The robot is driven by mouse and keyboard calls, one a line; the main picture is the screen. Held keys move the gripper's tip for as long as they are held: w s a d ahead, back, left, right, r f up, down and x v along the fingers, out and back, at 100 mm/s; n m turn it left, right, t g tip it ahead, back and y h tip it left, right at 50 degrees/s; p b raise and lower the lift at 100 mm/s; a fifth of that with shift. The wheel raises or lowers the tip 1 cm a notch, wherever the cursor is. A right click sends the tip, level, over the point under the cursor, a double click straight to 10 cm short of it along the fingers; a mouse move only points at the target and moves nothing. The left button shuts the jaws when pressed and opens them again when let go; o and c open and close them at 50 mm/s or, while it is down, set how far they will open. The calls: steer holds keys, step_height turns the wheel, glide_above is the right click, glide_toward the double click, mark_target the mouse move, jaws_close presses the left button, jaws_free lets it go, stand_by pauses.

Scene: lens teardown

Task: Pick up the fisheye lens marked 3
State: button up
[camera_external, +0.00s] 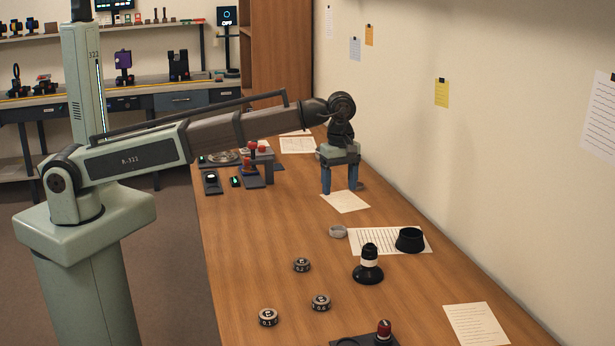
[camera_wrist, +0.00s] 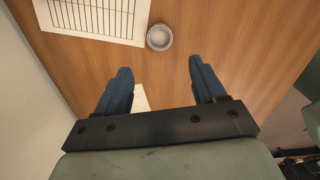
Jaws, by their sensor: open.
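My gripper (camera_external: 340,187) is open and empty, pointing down above the table by a small paper sheet. Its two blue fingers (camera_wrist: 160,68) stand apart in the wrist view. I cannot read a mark 3 on anything. Several small dark round pieces lie on the table: one (camera_external: 302,265), one that seems to read 0.6 (camera_external: 321,303) and one that seems to read 0.1 (camera_external: 268,317). A small grey ring-shaped piece (camera_external: 338,231) lies nearer my gripper; it also shows in the wrist view (camera_wrist: 160,37), beyond the fingertips. Which thing is the fisheye lens, I cannot tell.
A black flared cup (camera_external: 409,240) stands on a lined sheet (camera_external: 372,241). A black bulb-shaped tool with a white band (camera_external: 369,263) stands nearby. A dark tray with a red-topped piece (camera_external: 384,332) is at the front edge. The wall borders the table's right side.

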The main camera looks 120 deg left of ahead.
steer(key=w+d+r+m, duration=0.2)
steer(key=w+d, duration=0.7)
steer(key=d, duration=0.2)
step_height(320, 180, up, 2)
steer(key=m, duration=0.2)
glide_above(370, 245)
steer(key=m, duration=0.7)
steer(key=f, duration=0.8)
steer(key=shift+w+a, duration=0.3)
steer(key=shift+w, duration=0.05)
steer(key=shift+s+d+f, duration=0.1)
steer(key=shift+s+f, duration=0.1)
steer(key=shift+f, duration=1.1)
steer(key=shift+s+d+f, duration=0.1)
steer(key=shift+s+f, duration=0.1)
steer(key=shift+f, duration=1.1)
steer(key=c, duration=1.2)
steer(key=shift+r, duration=0.1)
steer(key=shift+c, duration=0.2)
